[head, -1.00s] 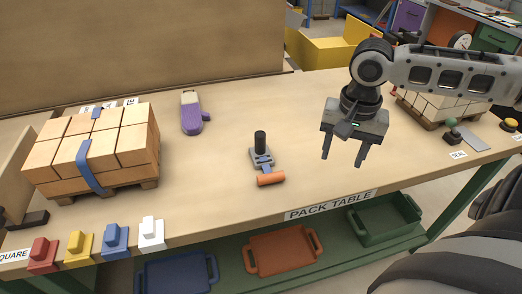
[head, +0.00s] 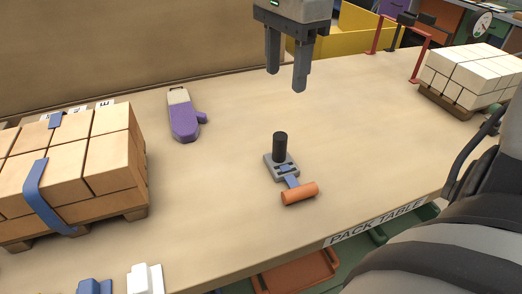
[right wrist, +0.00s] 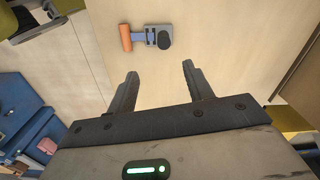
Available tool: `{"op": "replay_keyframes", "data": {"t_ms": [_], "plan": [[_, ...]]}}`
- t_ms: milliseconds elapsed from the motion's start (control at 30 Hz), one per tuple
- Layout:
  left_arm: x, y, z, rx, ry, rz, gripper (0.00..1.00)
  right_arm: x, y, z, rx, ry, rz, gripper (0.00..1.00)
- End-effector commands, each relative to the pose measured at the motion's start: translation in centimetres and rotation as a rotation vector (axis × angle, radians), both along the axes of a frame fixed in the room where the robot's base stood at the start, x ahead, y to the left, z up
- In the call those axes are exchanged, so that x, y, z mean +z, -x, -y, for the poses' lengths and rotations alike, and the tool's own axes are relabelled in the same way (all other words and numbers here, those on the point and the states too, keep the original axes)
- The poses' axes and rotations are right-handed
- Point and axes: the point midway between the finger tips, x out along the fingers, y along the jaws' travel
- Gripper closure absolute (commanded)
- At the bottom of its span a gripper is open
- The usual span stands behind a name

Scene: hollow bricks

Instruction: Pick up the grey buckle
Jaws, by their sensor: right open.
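The grey buckle (head: 282,167) lies on the pack table, with a black upright knob on it and a blue strap piece leading to an orange cylinder (head: 299,194). The buckle also shows in the right wrist view (right wrist: 151,37), beyond the fingertips. My right gripper (head: 286,82) is open and empty, pointing down above the table, behind the buckle in the head view. It also shows in the right wrist view (right wrist: 158,72), its two fingers apart with bare table between them. My left gripper is not in view.
A pallet of tan bricks (head: 110,160) with a blue strap stands at the left. A pallet of white bricks (head: 468,72) stands at the far right. The table around the buckle is clear.

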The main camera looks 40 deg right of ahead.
Motion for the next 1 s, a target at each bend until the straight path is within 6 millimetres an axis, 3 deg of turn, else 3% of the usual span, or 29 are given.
{"op": "replay_keyframes", "data": {"t_ms": [167, 500, 767, 1000], "plan": [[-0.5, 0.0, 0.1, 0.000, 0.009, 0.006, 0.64, -2.6, 0.0, -0.1, -0.002, 0.000, -0.003, 0.49], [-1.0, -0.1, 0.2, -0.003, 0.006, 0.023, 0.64, -9.5, 0.0, 0.0, -0.001, 0.000, -0.004, 0.49], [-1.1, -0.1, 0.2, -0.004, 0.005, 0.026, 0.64, -11.5, 0.0, 0.0, -0.002, 0.000, -0.002, 0.49], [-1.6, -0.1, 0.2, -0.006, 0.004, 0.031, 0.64, -15.0, -0.2, 0.4, -0.001, 0.000, -0.004, 0.49]]}}
